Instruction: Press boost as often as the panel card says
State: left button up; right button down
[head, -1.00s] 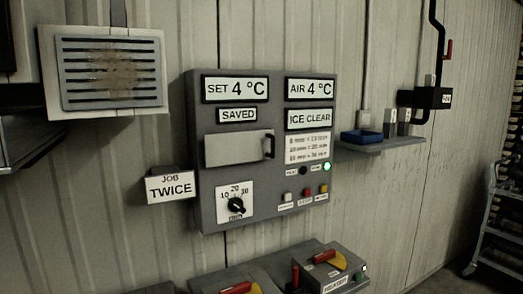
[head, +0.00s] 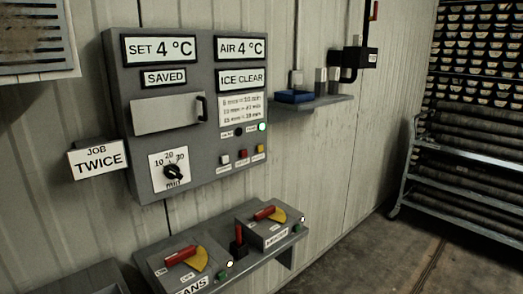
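The grey control panel (head: 190,190) hangs on the ribbed wall. Its displays read SET 4 °C, AIR 4 °C, SAVED and ICE CLEAR. A card (head: 97,158) at its left edge reads JOB TWICE. Low on the panel sit a white button (head: 226,160), a red button (head: 243,155) and a yellow button (head: 260,149); their small labels are too small to read, so I cannot tell which is boost. A green lamp (head: 263,127) is lit beside a dark one. A dial (head: 172,172) marked 10, 20, 30 min sits at lower left. Neither gripper is in view.
Below the panel, a shelf holds a FANS box (head: 187,265) and another switch box (head: 270,225), each with a red lever. A small wall shelf (head: 312,105) carries a blue tray (head: 295,96). A loaded rack (head: 465,150) stands at right, with open floor before it.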

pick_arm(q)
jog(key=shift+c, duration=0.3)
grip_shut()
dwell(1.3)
